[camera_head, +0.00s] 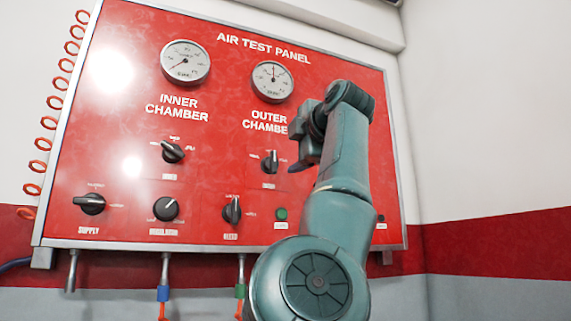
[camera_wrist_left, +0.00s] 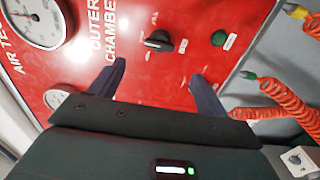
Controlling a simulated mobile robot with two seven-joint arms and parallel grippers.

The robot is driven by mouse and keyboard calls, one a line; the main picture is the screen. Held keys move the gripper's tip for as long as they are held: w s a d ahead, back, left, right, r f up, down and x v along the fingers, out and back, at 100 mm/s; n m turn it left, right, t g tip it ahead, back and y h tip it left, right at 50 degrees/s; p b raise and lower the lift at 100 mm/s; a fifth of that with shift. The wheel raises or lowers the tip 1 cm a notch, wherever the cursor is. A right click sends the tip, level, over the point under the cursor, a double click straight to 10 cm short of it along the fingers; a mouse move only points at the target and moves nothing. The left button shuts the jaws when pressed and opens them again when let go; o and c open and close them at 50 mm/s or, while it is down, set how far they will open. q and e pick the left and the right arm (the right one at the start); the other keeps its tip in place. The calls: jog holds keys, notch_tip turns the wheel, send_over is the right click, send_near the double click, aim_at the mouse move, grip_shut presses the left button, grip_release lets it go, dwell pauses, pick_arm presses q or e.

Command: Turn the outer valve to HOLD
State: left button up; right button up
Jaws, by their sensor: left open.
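The outer valve (camera_head: 270,161) is a black knob below the OUTER CHAMBER lettering on the red panel. Its handle stands roughly upright in the head view, with a white mark at the top. The small labels around it are too small to read. In the left wrist view the valve (camera_wrist_left: 158,41) lies just beyond the fingertips, towards the top of the picture. My left gripper (camera_head: 293,148) is open and empty, just right of the valve in the head view. Its two fingers (camera_wrist_left: 157,72) are spread in the wrist view, with no visible contact with the knob. My right gripper is not in view.
The red panel (camera_head: 120,205) also carries the inner chamber valve (camera_head: 172,152), supply knob (camera_head: 90,203), bleed knob (camera_head: 232,210), a green button (camera_head: 282,214) and two gauges. Red coiled hoses (camera_wrist_left: 280,100) hang at the right in the wrist view. My arm covers the panel's right part.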

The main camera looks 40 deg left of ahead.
pick_arm(q)
jog(key=shift+v, duration=1.25)
